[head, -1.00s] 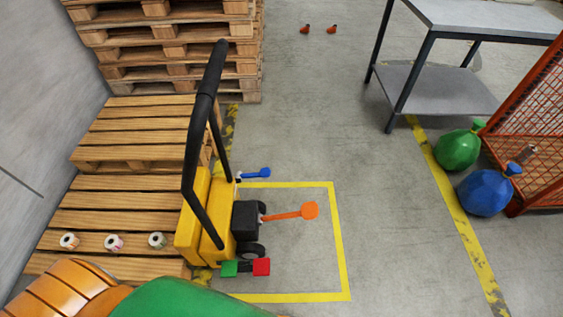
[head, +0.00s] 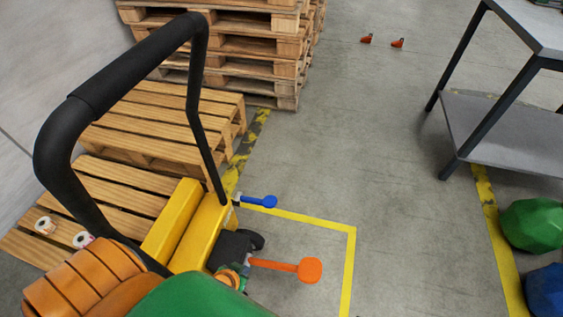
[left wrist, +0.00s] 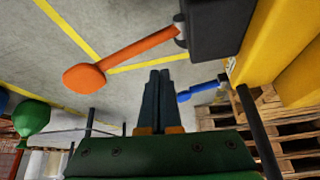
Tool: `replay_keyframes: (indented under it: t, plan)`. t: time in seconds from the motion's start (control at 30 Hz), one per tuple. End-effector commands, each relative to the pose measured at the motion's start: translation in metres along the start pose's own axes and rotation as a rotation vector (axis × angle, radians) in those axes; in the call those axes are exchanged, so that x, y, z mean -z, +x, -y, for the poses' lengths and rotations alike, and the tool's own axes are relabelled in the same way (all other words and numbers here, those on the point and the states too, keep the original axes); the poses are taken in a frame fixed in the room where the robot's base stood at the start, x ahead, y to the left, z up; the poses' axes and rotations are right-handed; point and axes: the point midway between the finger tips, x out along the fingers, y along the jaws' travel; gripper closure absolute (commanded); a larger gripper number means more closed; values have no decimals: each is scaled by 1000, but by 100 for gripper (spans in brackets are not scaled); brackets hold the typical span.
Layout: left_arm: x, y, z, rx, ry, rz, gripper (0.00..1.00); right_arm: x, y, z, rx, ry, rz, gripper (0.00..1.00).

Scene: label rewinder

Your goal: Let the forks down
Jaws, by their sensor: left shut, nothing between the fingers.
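The yellow pallet truck (head: 200,232) with its black loop handle (head: 108,70) stands at the end of the low pallet. An orange paddle lever (head: 308,270) and a smaller blue paddle lever (head: 265,201) stick out from it to the right. My left gripper (head: 244,268) is low beside the truck's black housing, close to the orange lever's base, and partly hidden by my arm. In the left wrist view its fingers (left wrist: 158,74) are shut and empty. There the orange lever (left wrist: 88,77) is at left and the blue lever (left wrist: 186,96) at right. My right gripper is out of view.
Label rolls (head: 45,225) lie on the low pallet (head: 125,190). A pallet stack (head: 240,60) stands behind. A grey table (head: 500,130) and green (head: 533,224) and blue (head: 548,288) sacks are at right. The floor inside the yellow outline (head: 348,270) looks open.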

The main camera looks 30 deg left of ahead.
Motion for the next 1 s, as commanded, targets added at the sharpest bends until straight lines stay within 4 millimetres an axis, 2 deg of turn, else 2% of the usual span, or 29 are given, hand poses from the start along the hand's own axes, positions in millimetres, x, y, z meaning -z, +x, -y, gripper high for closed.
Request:
replay_keyframes:
  t: [0.03,0.2,0.3,0.43,0.57,0.7,0.83,1.0]
  plan:
    - [-1,27,4,5,-19,-39,100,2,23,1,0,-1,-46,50]
    - [33,75,21,20,-107,-214,100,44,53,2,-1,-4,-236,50]
    - [56,100,34,23,-162,-339,100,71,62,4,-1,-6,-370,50]
    - [86,122,49,18,-227,-506,100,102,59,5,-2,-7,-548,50]
    - [110,131,61,2,-274,-655,100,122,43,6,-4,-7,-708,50]
    - [129,128,69,-16,-302,-768,100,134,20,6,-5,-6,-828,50]
    - [139,121,71,-26,-313,-817,100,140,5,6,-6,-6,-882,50]
    - [143,116,72,-29,-316,-826,100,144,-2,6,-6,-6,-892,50]
